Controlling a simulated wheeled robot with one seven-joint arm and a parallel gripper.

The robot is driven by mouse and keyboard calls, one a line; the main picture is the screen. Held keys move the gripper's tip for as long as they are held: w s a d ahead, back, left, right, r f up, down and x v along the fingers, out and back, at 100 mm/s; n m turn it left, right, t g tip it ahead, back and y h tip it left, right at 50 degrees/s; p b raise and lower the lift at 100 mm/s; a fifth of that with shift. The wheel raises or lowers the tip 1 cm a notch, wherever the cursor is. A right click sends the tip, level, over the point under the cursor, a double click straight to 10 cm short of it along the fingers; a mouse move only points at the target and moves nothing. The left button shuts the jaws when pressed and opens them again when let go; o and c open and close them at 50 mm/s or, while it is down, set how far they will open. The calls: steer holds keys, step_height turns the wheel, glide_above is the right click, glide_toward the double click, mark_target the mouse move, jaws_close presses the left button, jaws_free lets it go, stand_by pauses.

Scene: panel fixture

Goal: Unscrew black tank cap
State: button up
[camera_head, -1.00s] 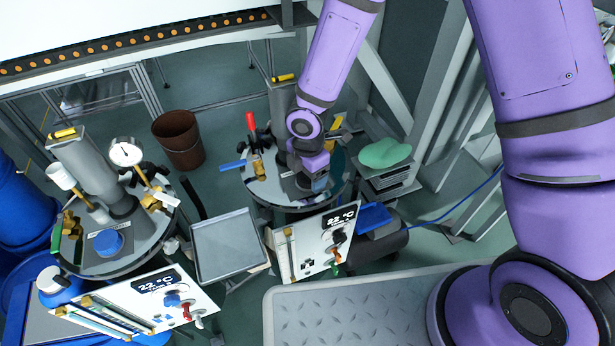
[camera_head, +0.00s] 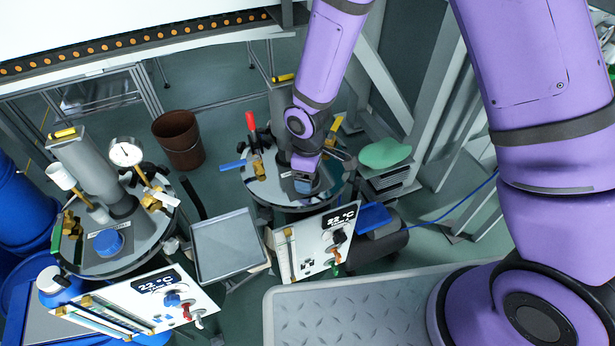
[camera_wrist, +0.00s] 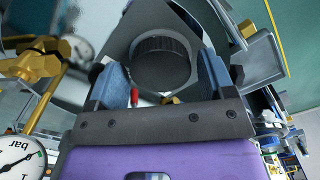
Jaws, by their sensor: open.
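The black tank cap (camera_wrist: 162,62) is round with a ribbed rim and shows in the wrist view on the grey tank top. My gripper (camera_wrist: 161,76) is open, with one blue-grey finger on each side of the cap in that view. A gap shows between the cap and each finger. I cannot tell whether the fingertips are level with the cap or above it. In the head view my gripper (camera_head: 304,187) is over the front part of the right tank's lid (camera_head: 262,193), and it hides the cap there.
On the right tank a red-handled valve (camera_head: 250,121) and a blue lever (camera_head: 232,166) stand left of my gripper. A white control panel (camera_head: 310,250) is in front. The left tank has a blue cap (camera_head: 108,242). A grey tray (camera_head: 228,245) between the tanks is empty.

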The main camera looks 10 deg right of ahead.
steer(key=m, duration=0.4)
steer(key=shift+m, duration=0.4)
steer(key=m, duration=0.4)
steer(key=c, duration=0.8)
steer(key=n, duration=0.3)
steer(key=shift+n, duration=0.3)
steer(key=n, duration=0.3)
